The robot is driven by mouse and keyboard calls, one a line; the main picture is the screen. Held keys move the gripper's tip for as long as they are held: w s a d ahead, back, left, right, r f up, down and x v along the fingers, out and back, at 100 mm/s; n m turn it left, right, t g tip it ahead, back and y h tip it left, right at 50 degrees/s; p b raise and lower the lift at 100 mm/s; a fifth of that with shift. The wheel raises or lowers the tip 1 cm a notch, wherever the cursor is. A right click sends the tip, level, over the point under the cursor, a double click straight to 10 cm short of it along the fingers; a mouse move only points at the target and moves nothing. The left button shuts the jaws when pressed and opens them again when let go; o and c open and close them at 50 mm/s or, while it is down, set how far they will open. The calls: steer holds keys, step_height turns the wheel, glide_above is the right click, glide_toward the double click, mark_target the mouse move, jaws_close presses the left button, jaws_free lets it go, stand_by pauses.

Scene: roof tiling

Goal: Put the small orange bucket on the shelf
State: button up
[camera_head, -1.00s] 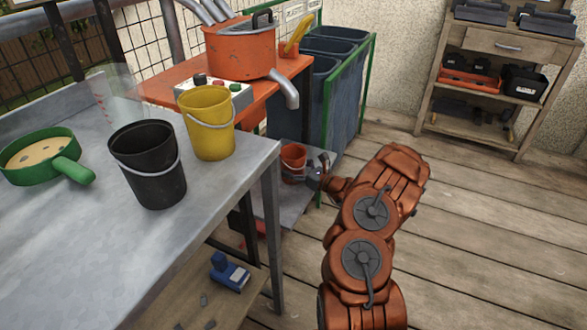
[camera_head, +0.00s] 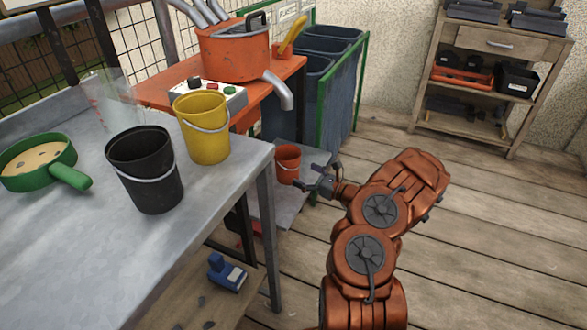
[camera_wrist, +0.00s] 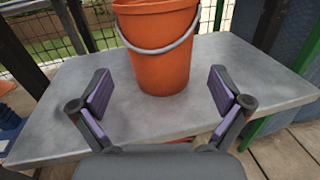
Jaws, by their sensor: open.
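The small orange bucket (camera_head: 287,163) stands upright on a low grey slab below the orange table. In the wrist view the bucket (camera_wrist: 160,52) has a grey handle hanging across its front, and its top is cut off by the picture edge. My gripper (camera_head: 317,183) is just right of and in front of the bucket. In the wrist view my gripper (camera_wrist: 164,92) is open and empty, its two purple-padded fingers spread wide, with the bucket beyond and between them, apart from both. A wooden shelf (camera_head: 486,99) stands at the back right.
A metal table (camera_head: 60,255) on the left holds a black bucket (camera_head: 146,170), a yellow bucket (camera_head: 203,128) and a green pan (camera_head: 38,163). Blue bins (camera_head: 341,88) in a green frame stand behind the small bucket. The plank floor before the shelf is clear.

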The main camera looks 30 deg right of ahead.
steer(key=v, duration=0.5)
steer(key=shift+s+p, duration=0.15)
steer(key=shift+p, duration=0.25)
